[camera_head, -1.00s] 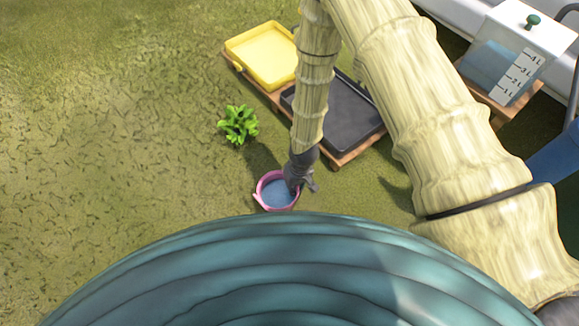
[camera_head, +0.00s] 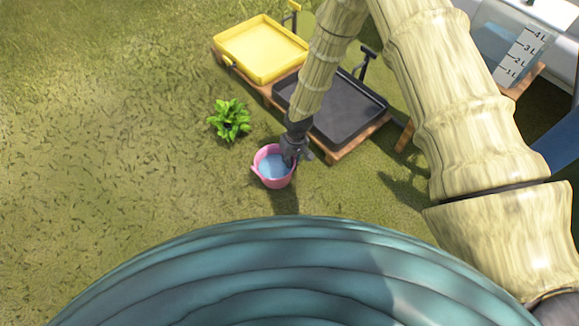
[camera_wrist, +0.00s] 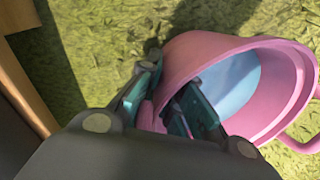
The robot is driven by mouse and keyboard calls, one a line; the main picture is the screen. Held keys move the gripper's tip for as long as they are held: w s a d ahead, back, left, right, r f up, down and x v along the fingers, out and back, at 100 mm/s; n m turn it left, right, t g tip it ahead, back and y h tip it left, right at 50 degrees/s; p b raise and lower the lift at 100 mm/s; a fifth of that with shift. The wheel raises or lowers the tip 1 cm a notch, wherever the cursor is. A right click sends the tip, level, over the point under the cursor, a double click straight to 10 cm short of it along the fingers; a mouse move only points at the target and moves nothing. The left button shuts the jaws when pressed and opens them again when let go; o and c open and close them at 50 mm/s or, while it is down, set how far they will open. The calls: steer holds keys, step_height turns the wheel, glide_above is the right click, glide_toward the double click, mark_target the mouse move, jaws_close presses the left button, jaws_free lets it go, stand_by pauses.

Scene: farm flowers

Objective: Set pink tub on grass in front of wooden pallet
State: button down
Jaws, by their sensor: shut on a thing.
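The pink tub (camera_head: 270,179) has a handle on its side and a blue inside; it also shows in the wrist view (camera_wrist: 197,50). My gripper (camera_head: 291,158) is shut on the tub's rim, one finger inside and one outside, as the wrist view (camera_wrist: 165,98) shows. The tub hangs from it beside the wooden pallet (camera_head: 338,155), on the open grass side. I cannot tell whether its base touches the grass (camera_head: 130,180). The pallet carries a yellow tray (camera_head: 262,72) and a black tray (camera_head: 355,122).
A green leafy plant (camera_head: 230,120) stands on the grass left of the tub, near the pallet. A clear container with litre marks (camera_head: 520,55) stands at the top right. The grass to the left is free.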

steer(key=shift+f+b, duration=0.4)
steer(key=shift+f, duration=0.5)
steer(key=c, duration=1.6)
jaws_free()
step_height(320, 180, up, 12)
steer(key=d+p, duration=0.1)
steer(key=p, duration=0.5)
steer(key=s+d+f+m, duration=0.1)
steer(key=s+d+f, duration=0.25)
steer(key=s, duration=0.55)
steer(key=s+d+f+m, duration=0.2)
steer(key=s+d, duration=0.2)
steer(key=s, duration=0.5)
steer(key=s+d+r, duration=0.1)
steer(key=s+d, duration=0.3)
steer(key=s, duration=0.3)
steer(key=s+d+m+h, duration=0.1)
steer(key=s+d, duration=0.4)
steer(key=s, duration=0.2)
steer(key=shift+s+d+r+m+t, duration=0.15)
steer(key=shift+s+r+m+t, duration=0.15)
steer(key=shift+s+r, duration=0.1)
